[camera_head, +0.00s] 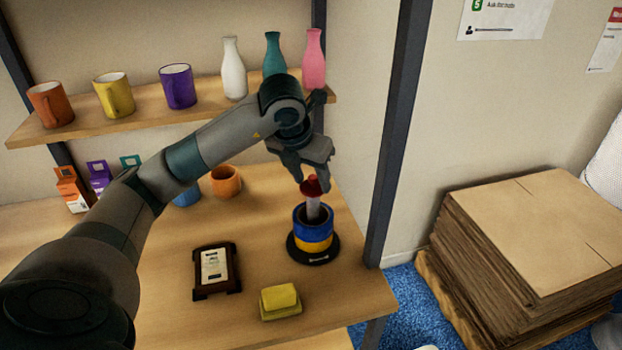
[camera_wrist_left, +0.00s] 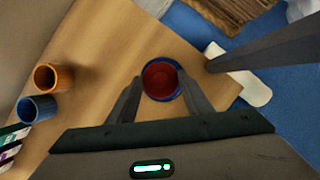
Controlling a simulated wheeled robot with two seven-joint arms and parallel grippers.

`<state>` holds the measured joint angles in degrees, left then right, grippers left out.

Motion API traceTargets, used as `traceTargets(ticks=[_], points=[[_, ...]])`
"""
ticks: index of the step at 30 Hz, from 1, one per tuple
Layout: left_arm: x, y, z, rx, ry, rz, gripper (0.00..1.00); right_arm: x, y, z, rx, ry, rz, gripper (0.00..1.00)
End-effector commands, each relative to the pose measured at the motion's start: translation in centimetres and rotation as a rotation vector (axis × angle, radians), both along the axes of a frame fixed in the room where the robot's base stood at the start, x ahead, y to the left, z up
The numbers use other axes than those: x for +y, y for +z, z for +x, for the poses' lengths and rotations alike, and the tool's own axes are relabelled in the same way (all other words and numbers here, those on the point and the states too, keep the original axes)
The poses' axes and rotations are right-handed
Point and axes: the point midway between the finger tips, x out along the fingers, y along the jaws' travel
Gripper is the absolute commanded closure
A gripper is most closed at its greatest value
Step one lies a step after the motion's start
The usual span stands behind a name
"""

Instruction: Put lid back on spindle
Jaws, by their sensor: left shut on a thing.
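The spindle has a round black base (camera_head: 332,250) and a pale post (camera_head: 312,207). A yellow ring (camera_head: 313,246) and a blue ring (camera_head: 313,230) are around the post, blue on top. The red lid (camera_head: 313,186) is at the top of the post; whether it is seated or just above cannot be told. My left gripper (camera_head: 312,182) points down with its fingers shut on the lid's sides. In the left wrist view the lid (camera_wrist_left: 160,78) is between the fingertips, with the blue ring's rim showing beneath it. My right gripper is not in view.
A dark framed card (camera_head: 214,268) and a yellow block on a dish (camera_head: 280,299) stand on the table in front. Orange (camera_head: 226,181) and blue (camera_head: 187,195) cups stand behind. A shelf (camera_head: 160,105) with mugs and bottles is above; a dark upright (camera_head: 397,130) is right.

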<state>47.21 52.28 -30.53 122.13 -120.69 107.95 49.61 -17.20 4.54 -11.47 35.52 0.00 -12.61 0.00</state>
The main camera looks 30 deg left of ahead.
Motion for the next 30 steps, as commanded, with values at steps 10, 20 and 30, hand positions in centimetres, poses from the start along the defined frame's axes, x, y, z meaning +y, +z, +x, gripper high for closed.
traceTargets(ticks=[10,20,30], points=[[0.00,0.00,-0.01,0.001,0.000,0.000,0.76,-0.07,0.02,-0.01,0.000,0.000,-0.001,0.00],[0.01,-0.09,-0.01,0.000,0.000,0.000,0.76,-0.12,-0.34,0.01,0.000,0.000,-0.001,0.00],[0.00,-0.04,-0.03,0.001,0.000,0.000,0.76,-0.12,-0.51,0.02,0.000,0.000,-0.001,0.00]])
